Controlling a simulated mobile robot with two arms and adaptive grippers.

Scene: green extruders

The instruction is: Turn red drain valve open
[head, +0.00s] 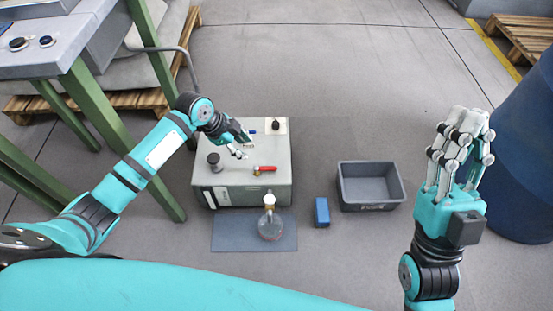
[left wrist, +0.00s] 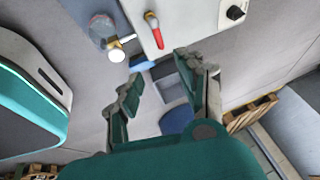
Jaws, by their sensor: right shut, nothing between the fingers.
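The red drain valve (head: 265,168) is a short red lever on a brass fitting, on the light grey machine box (head: 205,180). In the head view its handle lies roughly crosswise; it also shows in the left wrist view (left wrist: 153,28). My left gripper (head: 241,146) is above the box, behind and to the left of the lever, not touching it. In the left wrist view its fingers (left wrist: 160,70) are apart with nothing held between them. My right gripper (head: 461,145) is shut and empty, raised at the right, far from the box.
A blue block (head: 321,211) and a grey bin (head: 371,206) are to the right. A dark knob (head: 214,160) rises from the box. A blue barrel (head: 520,150) stands far right.

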